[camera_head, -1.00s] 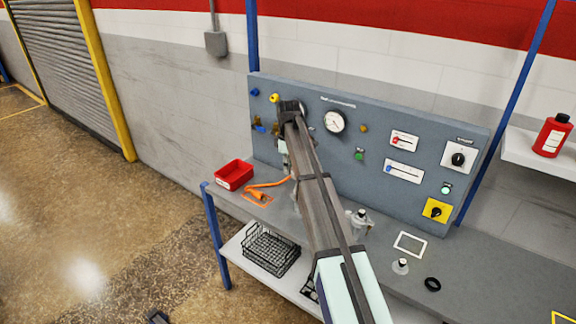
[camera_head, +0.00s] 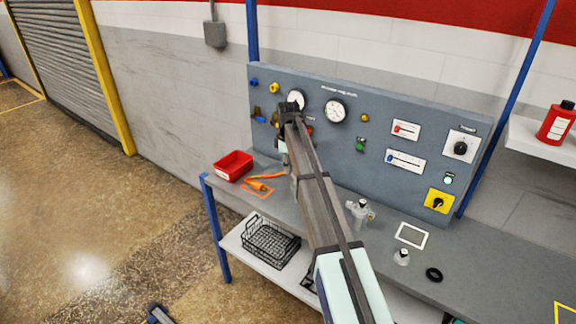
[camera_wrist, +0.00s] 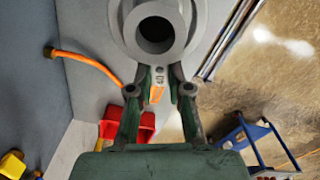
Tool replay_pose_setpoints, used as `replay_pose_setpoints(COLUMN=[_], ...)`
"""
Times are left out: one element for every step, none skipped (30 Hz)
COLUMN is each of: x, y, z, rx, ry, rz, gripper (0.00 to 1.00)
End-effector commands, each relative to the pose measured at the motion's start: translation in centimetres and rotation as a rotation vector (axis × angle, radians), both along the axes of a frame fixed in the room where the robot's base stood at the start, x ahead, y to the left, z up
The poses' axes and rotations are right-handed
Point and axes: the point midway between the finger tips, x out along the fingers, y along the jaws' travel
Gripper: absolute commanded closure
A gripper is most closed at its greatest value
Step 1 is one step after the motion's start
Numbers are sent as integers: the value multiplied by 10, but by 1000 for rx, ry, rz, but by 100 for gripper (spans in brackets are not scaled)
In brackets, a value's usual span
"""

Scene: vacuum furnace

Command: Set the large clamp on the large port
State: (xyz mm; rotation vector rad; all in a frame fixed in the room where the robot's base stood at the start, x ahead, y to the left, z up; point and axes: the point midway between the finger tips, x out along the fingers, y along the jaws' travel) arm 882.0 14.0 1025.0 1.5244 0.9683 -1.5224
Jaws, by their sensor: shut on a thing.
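In the wrist view my gripper (camera_wrist: 163,88) is shut on the narrow grey tab of a ring-shaped grey part, which looks like the large clamp (camera_wrist: 122,22). The ring lies just beyond the fingertips. A round grey piece with a dark bore, perhaps the large port (camera_wrist: 182,35), shows inside the ring. I cannot tell whether the ring is seated on it or only in line with it. In the head view my gripper (camera_head: 288,112) is in front of the left part of the grey panel, and my arm hides the clamp and port there.
A red bin (camera_head: 233,165) and an orange hose (camera_head: 265,177) lie on the bench's left end. A grey fitting (camera_head: 360,213), a white-framed plate (camera_head: 411,235) and a black ring (camera_head: 433,274) are to the right. A wire basket (camera_head: 268,245) stands on the lower shelf.

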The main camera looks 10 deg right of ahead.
Motion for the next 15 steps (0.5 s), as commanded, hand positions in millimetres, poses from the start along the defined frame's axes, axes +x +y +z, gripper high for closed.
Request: replay_pose_setpoints(x=[0,0,0,0,0,0,0,0,0,0,0,0,0,0,0], y=[0,0,0,0,0,0,0,0,0,0,0,0,0,0,0], z=[-4,-5,-7,-8,-9,-11,-12,-14,-16,-17,-18,-20,-21,-23,-25], rx=[0,0,0,0,0,0,0,0,0,0,0,0,0,0,0], ry=[0,0,0,0,0,0,0,0,-1,-1,-1,-1,-1,-1,-1], rz=[0,0,0,0,0,0,0,0,0,0,0,0,0,0,0], gripper=[100,100,100,100,100,100,100,100,100,100,100,100,100,100,100])
